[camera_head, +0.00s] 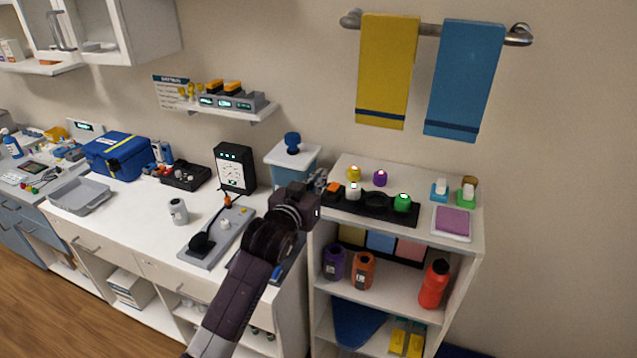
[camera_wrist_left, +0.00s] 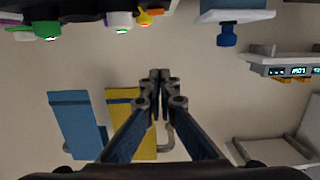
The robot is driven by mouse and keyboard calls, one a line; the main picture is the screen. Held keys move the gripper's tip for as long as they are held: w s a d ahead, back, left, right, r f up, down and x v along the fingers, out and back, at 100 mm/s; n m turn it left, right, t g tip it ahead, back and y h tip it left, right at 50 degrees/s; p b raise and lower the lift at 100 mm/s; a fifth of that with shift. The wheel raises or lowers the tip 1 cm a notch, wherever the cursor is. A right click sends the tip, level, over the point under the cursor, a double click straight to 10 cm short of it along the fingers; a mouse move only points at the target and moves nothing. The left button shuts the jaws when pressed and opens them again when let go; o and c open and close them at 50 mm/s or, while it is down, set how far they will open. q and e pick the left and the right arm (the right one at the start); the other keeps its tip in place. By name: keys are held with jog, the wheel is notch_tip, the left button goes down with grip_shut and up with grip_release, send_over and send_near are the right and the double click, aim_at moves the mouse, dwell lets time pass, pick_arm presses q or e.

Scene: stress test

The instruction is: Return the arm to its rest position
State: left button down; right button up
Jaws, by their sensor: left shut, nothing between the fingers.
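My left arm reaches up from the bottom middle of the head view. Its gripper (camera_head: 319,183) is in the air in front of the shelf unit's top left corner, by the black tray of coloured knobs (camera_head: 376,201). In the left wrist view, which is upside down, the fingertips (camera_wrist_left: 160,80) are together with nothing between them. Behind them are the wall, the yellow towel (camera_wrist_left: 142,140) and the blue towel (camera_wrist_left: 76,125). My right gripper is in neither view.
The shelf unit (camera_head: 462,235) is to the right, with a red bottle (camera_head: 433,284) inside. A white counter (camera_head: 130,215) runs left. A wall shelf (camera_head: 225,110) holds small devices.

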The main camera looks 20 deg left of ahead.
pick_arm(q)
jog(key=shift+s+r, duration=0.15)
jog(key=shift+s, duration=0.3)
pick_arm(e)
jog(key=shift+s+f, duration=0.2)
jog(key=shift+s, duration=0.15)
